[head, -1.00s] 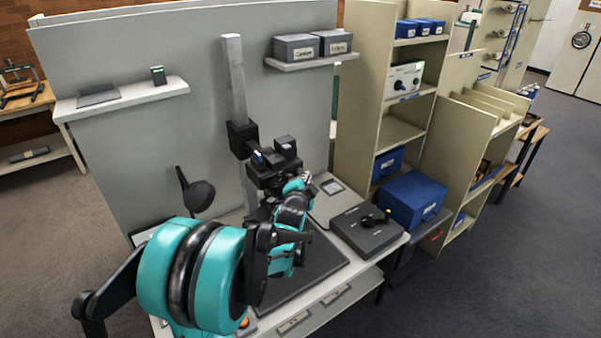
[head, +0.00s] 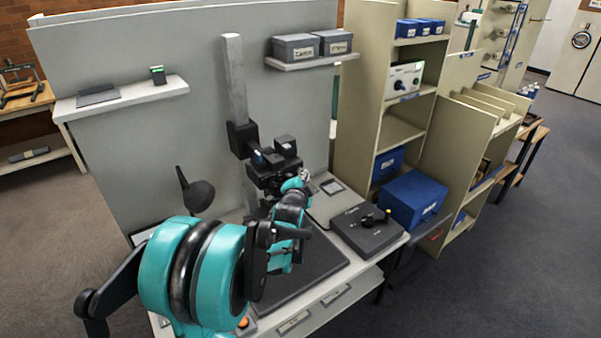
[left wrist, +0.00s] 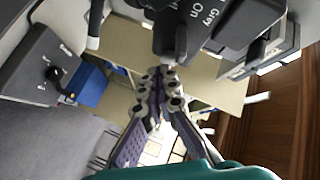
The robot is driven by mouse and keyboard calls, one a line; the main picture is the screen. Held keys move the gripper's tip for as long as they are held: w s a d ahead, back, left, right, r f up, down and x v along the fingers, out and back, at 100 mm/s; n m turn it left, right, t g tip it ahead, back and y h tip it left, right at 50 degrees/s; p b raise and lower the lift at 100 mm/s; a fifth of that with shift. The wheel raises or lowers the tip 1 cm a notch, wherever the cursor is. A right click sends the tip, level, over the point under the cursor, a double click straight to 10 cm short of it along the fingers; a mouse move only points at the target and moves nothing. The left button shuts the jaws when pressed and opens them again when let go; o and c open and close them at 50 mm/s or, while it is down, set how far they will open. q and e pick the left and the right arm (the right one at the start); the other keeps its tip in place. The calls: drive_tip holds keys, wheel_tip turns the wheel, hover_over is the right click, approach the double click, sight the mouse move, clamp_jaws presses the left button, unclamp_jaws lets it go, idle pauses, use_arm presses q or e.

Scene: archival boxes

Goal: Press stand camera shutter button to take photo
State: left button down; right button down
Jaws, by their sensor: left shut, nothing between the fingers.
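The stand camera (head: 270,172) is a black body on a grey upright column (head: 234,80) above the copy stand's dark baseboard. My left gripper (head: 303,177) is beside the camera's front right side, partly hidden by my own arm. In the left wrist view my gripper (left wrist: 167,74) is shut and empty, with its fingertips close under the dark camera body (left wrist: 195,20), which carries white lettering. I cannot tell whether the tips touch it. I cannot pick out the shutter button clearly. My right gripper is not in view.
A dark control box with a black knob (head: 368,228) sits right of the baseboard. A blue box (head: 412,198) stands beyond it by beige shelving (head: 455,130). A round black lamp-like head (head: 198,195) is left of the column. A grey panel stands behind.

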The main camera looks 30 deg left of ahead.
use_arm(q)
drive_tip(key=shift+w+a, duration=0.2)
drive_tip(key=shift+a, duration=0.2)
idle(0.8)
drive_tip(key=shift+d, duration=0.1)
drive_tip(key=shift+s+d, duration=0.4)
drive_tip(key=shift+d, duration=0.3)
drive_tip(key=shift+s+d, duration=0.3)
drive_tip(key=shift+d, duration=0.5)
drive_tip(key=shift+s+d, duration=0.35)
drive_tip(key=shift+d, duration=0.4)
drive_tip(key=shift+s+d, duration=0.3)
drive_tip(key=shift+d, duration=0.5)
